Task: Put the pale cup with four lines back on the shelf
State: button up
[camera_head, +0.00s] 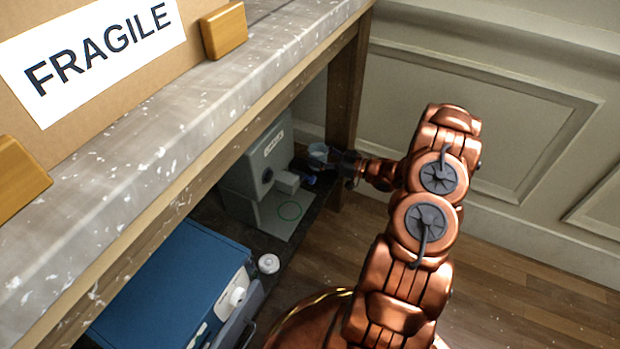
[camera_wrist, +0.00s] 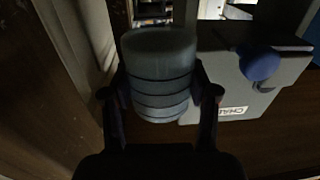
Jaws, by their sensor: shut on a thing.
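The pale cup (camera_wrist: 158,60) is grey-blue in the dim wrist view, with several dark lines around its body. My gripper (camera_wrist: 160,95) is shut on it, with one finger on each side. In the head view the cup (camera_head: 319,152) shows small at the tip of my gripper (camera_head: 336,159), above the right end of the dark lower shelf (camera_head: 318,207), near the console's wooden leg. The cup's underside and anything inside it are hidden.
A grey machine (camera_head: 240,180) with a label stands beside the cup; its base plate bears a green ring (camera_head: 290,211). A blue appliance (camera_head: 175,280) and a small white round thing (camera_head: 268,263) are nearer. The speckled console top (camera_head: 190,115) overhangs, carrying a FRAGILE box (camera_head: 120,90).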

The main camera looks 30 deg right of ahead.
jog(key=shift+w+d+f, duration=0.1)
jog(key=shift+f, duration=0.55)
notch_tip(320, 180, down, 9)
jog(key=b, duration=0.3)
jog(key=shift+b, duration=0.35)
jog(key=o, duration=1.3)
jog(key=shift+f, duration=0.15)
